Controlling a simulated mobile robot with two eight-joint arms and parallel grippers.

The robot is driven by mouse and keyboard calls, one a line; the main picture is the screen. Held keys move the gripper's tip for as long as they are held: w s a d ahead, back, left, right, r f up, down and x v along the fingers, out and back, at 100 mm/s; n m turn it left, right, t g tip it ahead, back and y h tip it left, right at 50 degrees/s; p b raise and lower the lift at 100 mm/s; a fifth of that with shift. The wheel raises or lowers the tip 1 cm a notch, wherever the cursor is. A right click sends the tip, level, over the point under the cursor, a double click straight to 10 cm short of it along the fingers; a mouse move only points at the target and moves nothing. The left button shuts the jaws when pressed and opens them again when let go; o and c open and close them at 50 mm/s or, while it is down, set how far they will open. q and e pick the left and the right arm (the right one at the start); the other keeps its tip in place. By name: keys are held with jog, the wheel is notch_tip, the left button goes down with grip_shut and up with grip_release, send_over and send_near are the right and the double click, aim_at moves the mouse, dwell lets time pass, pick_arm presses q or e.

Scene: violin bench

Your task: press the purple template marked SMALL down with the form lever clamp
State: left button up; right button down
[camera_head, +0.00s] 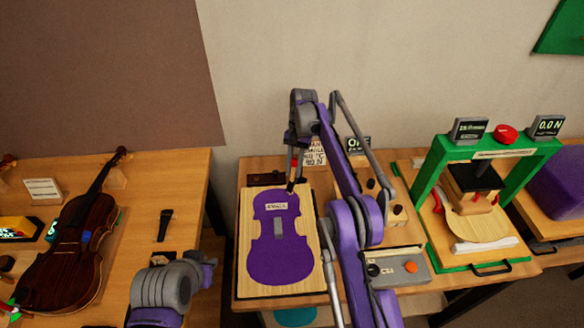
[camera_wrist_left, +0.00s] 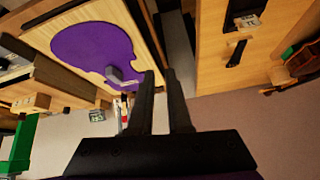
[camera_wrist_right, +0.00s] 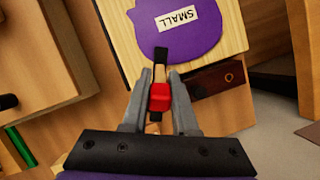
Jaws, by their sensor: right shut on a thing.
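The purple template (camera_head: 282,245), violin-shaped and labelled SMALL, lies flat on a pale wooden board (camera_head: 248,281). It also shows in the left wrist view (camera_wrist_left: 85,45) and the right wrist view (camera_wrist_right: 183,40). The form lever clamp has a red grip (camera_wrist_right: 167,98) and a black bar (camera_wrist_right: 161,54) whose tip reaches the template's edge near the label. Whether the tip bears down on it I cannot tell. My right gripper (camera_wrist_right: 161,80), pointing down at the board's far end, is shut on the red grip. My left gripper (camera_wrist_left: 161,75) is open and empty, left of the board.
A dark violin (camera_head: 75,240) lies on the left bench. A gap separates the two benches. A grey box with a red button (camera_head: 398,268) stands right of the board. A green press (camera_head: 436,165) stands further right. Small signs and displays stand behind the board.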

pick_arm(q)
jog(key=w+d+m, duration=0.2)
jog(key=w+m, duration=0.1)
jog(key=w+d+r+m+t+h, duration=0.1)
jog(key=w+d+m, duration=0.1)
jog(key=w+m, duration=0.1)
jog(key=w+d+m+t+h, duration=0.1)
jog(key=w+d+m, duration=0.1)
jog(key=w, duration=0.1)
jog(key=shift+w+d+r+m, duration=0.25)
jog(key=shift+d+r+m, duration=0.05)
jog(key=shift+m, duration=0.1)
grip_shut()
pick_arm(e)
jog(key=shift+s, duration=0.1)
pick_arm(q)
jog(key=m+t+h, duration=0.3)
jog(key=m, duration=0.9)
send_near(294, 165)
jog(key=shift+t, duration=0.3)
jog(key=x, duration=0.7)
jog(key=shift+s+f, duration=0.1)
jog(key=shift+f, duration=0.05)
pick_arm(e)
jog(key=shift+a+f, duration=0.1)
